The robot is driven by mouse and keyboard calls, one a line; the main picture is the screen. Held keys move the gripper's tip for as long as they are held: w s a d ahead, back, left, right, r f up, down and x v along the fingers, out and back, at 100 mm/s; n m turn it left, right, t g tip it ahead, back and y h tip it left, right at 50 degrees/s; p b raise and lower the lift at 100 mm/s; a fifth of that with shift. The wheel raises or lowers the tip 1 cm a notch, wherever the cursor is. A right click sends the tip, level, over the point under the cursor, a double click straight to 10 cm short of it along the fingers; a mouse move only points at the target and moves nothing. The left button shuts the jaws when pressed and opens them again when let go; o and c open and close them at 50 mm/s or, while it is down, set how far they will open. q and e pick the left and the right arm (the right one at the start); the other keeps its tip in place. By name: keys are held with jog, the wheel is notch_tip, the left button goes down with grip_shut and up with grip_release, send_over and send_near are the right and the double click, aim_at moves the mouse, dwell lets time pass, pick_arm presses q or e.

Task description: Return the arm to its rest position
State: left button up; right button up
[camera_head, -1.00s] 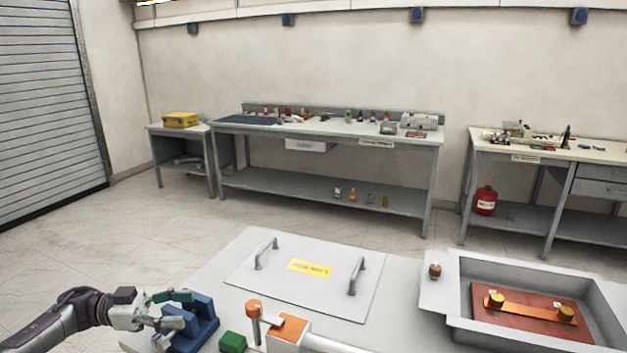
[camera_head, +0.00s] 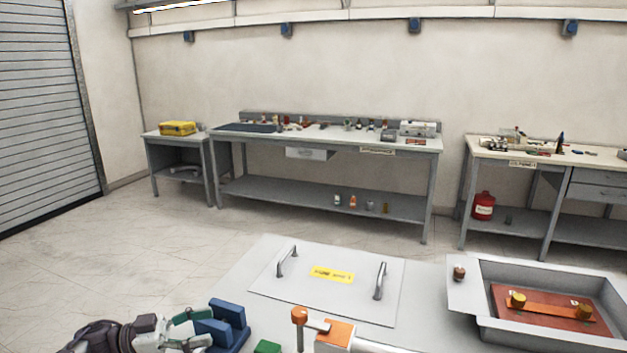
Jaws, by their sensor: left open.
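My left arm comes in at the bottom left of the head view. Its gripper (camera_head: 192,331) is open, beside a blue block-like holder (camera_head: 228,325) with upright parts. The fingers overlap the holder's left side in the picture; I cannot tell whether they touch it. Nothing is visible between the fingers. My right gripper does not show.
A grey lid (camera_head: 325,287) with two handles lies on the near table. An orange-topped tool (camera_head: 335,332) and a green block (camera_head: 267,346) are right of the holder. A grey tray (camera_head: 487,315) with a red-brown plate stands at the right. Workbenches (camera_head: 330,137) line the back wall.

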pick_arm(q)
jog(key=s+d+f+n+t+y, duration=0.1)
jog(key=d+f+n+t+y, duration=0.35)
jog(key=d, duration=0.25)
jog(key=s+d+f+n+t+y, duration=0.1)
jog(key=d+f+n+t+y, duration=0.25)
jog(key=d+t, duration=0.3)
jog(key=s+a+f+n+g+y, duration=0.2)
jog(key=s+a+f+g+y, duration=0.15)
jog(key=s, duration=0.75)
jog(key=s+a+f+n+g+y, duration=0.25)
jog(key=s+a+g, duration=0.2)
jog(key=s, duration=0.55)
jog(key=s+a+f+n+g+y, duration=0.1)
jog(key=s+a+f+g+y, duration=0.25)
jog(key=s, duration=0.75)
notch_tip(320, 180, down, 24)
jog(key=g, duration=0.2)
jog(key=s+a+f, duration=0.3)
jog(key=s+f, duration=1.4)
jog(key=shift+s+f+g, duration=0.15)
jog(key=shift+f+g, duration=0.2)
jog(key=shift+g, duration=0.1)
